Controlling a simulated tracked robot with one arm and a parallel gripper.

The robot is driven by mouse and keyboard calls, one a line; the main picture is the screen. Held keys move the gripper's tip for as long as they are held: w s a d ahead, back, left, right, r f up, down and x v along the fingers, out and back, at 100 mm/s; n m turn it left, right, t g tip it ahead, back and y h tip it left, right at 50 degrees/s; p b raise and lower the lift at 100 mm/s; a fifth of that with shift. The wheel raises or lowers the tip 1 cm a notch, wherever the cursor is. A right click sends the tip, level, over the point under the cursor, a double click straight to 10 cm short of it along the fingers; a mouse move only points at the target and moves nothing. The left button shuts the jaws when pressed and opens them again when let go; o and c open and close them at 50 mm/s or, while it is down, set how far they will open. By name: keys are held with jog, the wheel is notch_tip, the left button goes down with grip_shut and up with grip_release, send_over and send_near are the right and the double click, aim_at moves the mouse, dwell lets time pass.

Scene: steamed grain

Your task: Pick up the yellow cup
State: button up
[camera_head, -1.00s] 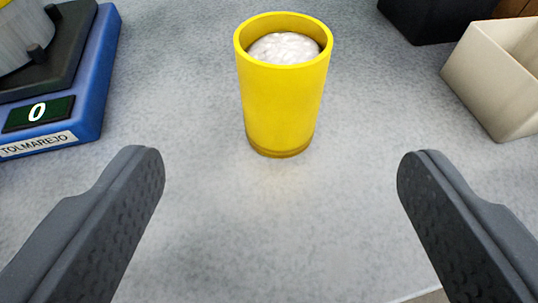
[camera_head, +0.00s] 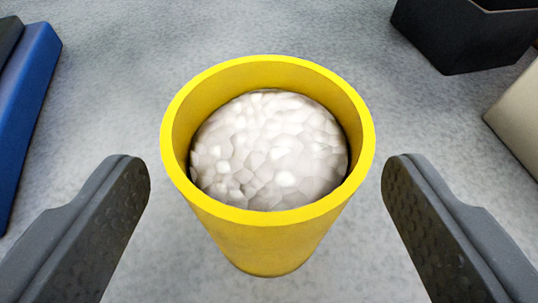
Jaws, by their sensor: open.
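The yellow cup (camera_head: 268,240) stands upright on the grey surface in the middle of the camera view. It holds a rounded mound of white, lumpy grain (camera_head: 270,150) that sits below its rim. My gripper (camera_head: 267,172) is open, with one dark finger to the left of the cup and the other to the right. A gap shows between each finger and the cup in the picture. I cannot tell the exact height of the fingertips against the cup wall.
A blue scale (camera_head: 30,95) shows in part at the left edge. A black box (camera_head: 465,35) stands at the upper right, and a cream box (camera_head: 520,115) is cut off at the right edge. The grey surface (camera_head: 250,30) behind the cup is clear.

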aim_at(266, 119)
jog(key=shift+r+x, duration=0.15)
jog(key=shift+x, duration=1)
jog(key=shift+r+x, duration=0.15)
jog(key=shift+x, duration=1)
jog(key=shift+w+d, duration=0.1)
jog(key=shift+c, duration=0.4)
grip_shut()
jog(key=shift+r, duration=1.75)
jog(key=s+a+b, duration=0.1)
jog(key=s+b, duration=0.1)
jog(key=s, duration=0.5)
jog(key=s+a+r+b, duration=0.1)
jog(key=s+a+b, duration=0.1)
jog(key=s, duration=0.6)
jog(key=shift+s+a+b, duration=0.2)
jog(key=shift+s+b, duration=0.05)
jog(key=shift+b, duration=0.3)
